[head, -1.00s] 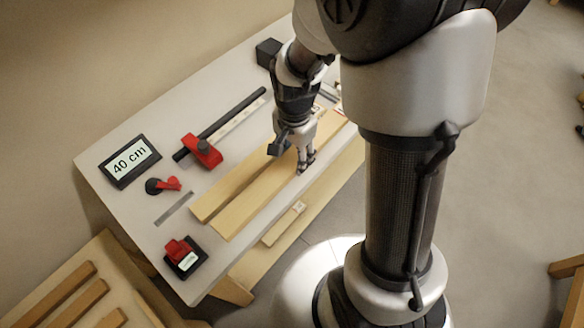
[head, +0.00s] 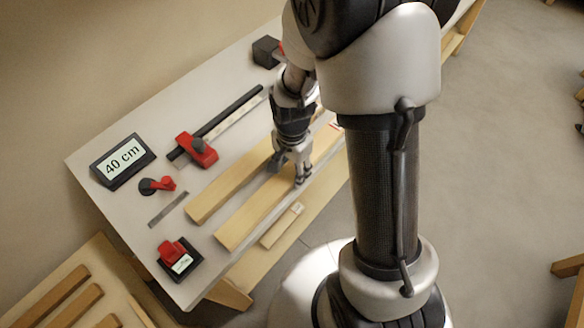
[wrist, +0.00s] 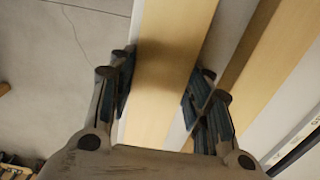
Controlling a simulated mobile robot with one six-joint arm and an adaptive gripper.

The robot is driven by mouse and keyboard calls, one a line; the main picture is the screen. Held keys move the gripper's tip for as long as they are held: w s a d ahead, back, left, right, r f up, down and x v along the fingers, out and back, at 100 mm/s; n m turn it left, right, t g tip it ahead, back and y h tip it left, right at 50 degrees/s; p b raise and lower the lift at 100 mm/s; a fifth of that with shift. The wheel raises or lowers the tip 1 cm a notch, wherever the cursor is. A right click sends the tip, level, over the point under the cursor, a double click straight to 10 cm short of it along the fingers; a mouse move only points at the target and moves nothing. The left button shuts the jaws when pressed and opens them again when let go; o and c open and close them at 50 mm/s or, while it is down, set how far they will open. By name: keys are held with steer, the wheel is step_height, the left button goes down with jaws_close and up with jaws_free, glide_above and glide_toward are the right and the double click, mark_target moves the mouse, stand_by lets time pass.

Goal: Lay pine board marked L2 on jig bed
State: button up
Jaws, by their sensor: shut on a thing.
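My gripper (head: 301,180) is shut on a long pale pine board (head: 250,218), the one nearer the bench's front edge. In the wrist view the board (wrist: 172,60) runs between the two fingers, with a finger on each side. No L2 mark can be read on it. A second pine board (head: 222,193) lies beside it, across a narrow grey gap. The black rail with a pale scale (head: 236,112) and red stop (head: 197,150) lie farther back. I cannot tell which part is the jig bed, or whether the held board is clear of the surface.
A 40 cm display (head: 123,160), a red-handled knob (head: 158,185), a grey strip (head: 168,209) and a red switch box (head: 177,258) occupy the bench's left end. A black block (head: 267,50) stands at the back. A short wooden piece (head: 282,225) sits below the front edge.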

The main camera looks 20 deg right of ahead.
steer(key=o, duration=1.4)
steer(key=shift+r, duration=0.1)
